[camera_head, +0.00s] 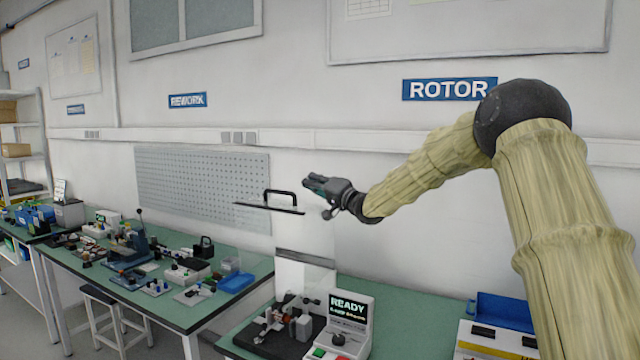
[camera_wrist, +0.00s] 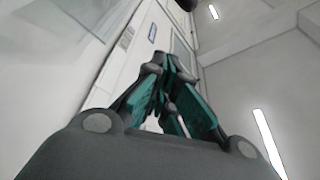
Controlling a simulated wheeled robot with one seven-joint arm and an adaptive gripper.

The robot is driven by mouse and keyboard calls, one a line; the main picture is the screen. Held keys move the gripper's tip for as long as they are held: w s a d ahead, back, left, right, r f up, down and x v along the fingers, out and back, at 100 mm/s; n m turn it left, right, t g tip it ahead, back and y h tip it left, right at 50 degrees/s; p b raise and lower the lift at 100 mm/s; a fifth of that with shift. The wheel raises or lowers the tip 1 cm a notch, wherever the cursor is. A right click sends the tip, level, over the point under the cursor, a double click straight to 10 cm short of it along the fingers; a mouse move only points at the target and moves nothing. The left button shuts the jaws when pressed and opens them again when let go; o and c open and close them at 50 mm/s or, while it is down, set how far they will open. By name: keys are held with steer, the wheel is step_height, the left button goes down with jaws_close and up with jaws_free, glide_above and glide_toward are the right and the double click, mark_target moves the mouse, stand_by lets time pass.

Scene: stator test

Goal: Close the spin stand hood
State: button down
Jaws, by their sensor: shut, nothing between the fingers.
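The spin stand (camera_head: 282,331) stands on the green bench at the lower middle, with a dark base and metal parts on it. Its hood looks clear and stands raised. The hood's dark edge strip (camera_head: 262,207) and black bar handle (camera_head: 281,193) show high above the stand against the wall. My gripper (camera_head: 308,184) is just right of the handle, at about its height, and looks apart from it. The gripper also shows in the wrist view (camera_wrist: 160,62), with its green-padded fingers shut and nothing between them. The wrist view does not show the hood or handle.
A control unit (camera_head: 348,318) reading READY stands right of the stand. A blue bin (camera_head: 503,310) and a white box with black slots (camera_head: 497,342) are farther right. Another bench (camera_head: 215,308) with several devices and a blue tray (camera_head: 236,283) is at left. A stool (camera_head: 100,293) stands before it.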

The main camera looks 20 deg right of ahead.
mark_target(303, 204)
steer(key=shift+w+a+r, duration=0.1)
steer(key=shift+w+r, duration=0.1)
steer(key=shift+r, duration=0.1)
steer(key=shift+w+a, duration=0.15)
steer(key=shift+w, duration=0.1)
steer(key=shift+w+a+f+p, duration=0.35)
steer(key=shift+a+p, duration=0.05)
steer(key=shift+p, duration=0.05)
steer(key=shift+s+a+f+p, duration=0.3)
steer(key=shift+s+a+f, duration=0.1)
steer(key=shift+s+a, duration=0.35)
steer(key=shift+s+a+f, duration=0.2)
steer(key=shift+a+f, duration=0.05)
steer(key=shift+f, duration=0.2)
